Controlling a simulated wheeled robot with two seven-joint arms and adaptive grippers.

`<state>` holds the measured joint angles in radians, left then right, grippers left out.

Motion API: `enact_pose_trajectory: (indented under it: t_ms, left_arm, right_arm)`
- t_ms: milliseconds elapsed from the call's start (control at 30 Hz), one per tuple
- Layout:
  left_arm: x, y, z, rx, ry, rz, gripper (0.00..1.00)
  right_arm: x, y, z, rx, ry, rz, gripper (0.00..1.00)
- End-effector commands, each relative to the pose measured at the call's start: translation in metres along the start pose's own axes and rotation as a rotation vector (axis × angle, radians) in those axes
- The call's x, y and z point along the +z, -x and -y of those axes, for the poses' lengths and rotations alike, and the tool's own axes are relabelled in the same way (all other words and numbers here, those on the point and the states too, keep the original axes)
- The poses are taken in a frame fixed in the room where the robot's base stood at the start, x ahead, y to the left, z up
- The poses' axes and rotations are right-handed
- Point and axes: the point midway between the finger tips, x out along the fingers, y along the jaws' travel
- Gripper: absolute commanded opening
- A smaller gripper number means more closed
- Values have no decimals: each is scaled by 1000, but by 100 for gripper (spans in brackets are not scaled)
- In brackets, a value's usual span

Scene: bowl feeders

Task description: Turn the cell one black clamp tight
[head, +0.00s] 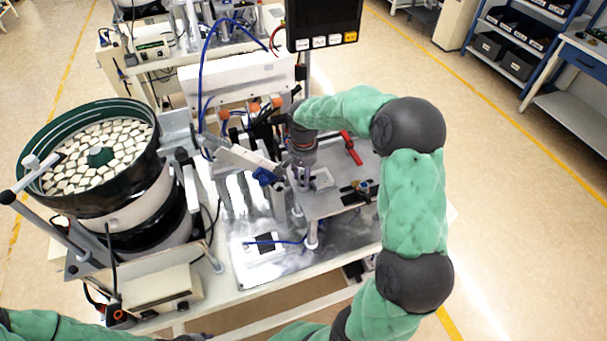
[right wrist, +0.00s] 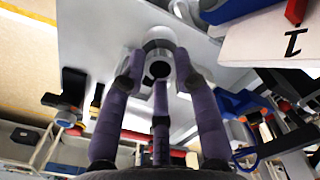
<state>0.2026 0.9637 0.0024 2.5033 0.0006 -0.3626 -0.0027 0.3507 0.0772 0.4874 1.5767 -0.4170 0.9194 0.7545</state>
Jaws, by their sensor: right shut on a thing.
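My right gripper (head: 303,178) reaches down over the metal fixture plate (head: 335,203) from above. In the right wrist view its purple fingers (right wrist: 160,85) close around a round pale grey part (right wrist: 160,45) with a dark centre. The fingers hide much of that part, and I cannot tell whether it belongs to a clamp. A small black clamp-like part (head: 358,187) sits on the plate right of the gripper. It appears to be the black part (right wrist: 72,88) at left in the wrist view.
A red lever (head: 350,148) stands behind the black part on the plate. A bowl feeder (head: 88,205) full of pale pieces stands at left. A screen (head: 323,22) hangs above the bench. Blue hoses arch behind the gripper. Open floor lies at right.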

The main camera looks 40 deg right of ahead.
Motion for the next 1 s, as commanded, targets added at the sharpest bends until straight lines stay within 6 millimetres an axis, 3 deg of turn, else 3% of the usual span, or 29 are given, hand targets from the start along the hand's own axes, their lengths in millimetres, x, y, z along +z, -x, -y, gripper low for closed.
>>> enact_pose_trajectory:
  t_ms: [233,267,333,767,1000]
  left_arm:
    - [0,0,0,0,0,0,40]
    - [0,0,0,0,0,0,40]
    - [0,0,0,0,0,0,40]
    - [0,0,0,0,0,0,40]
    - [0,0,0,0,0,0,40]
  right_arm:
    - [0,0,0,-1,1,0,0]
    - [0,0,0,-1,1,0,33]
    - [0,0,0,-1,1,0,53]
    - [-1,5,0,-1,2,-2,54]
    - [-1,42,1,-4,1,-5,54]
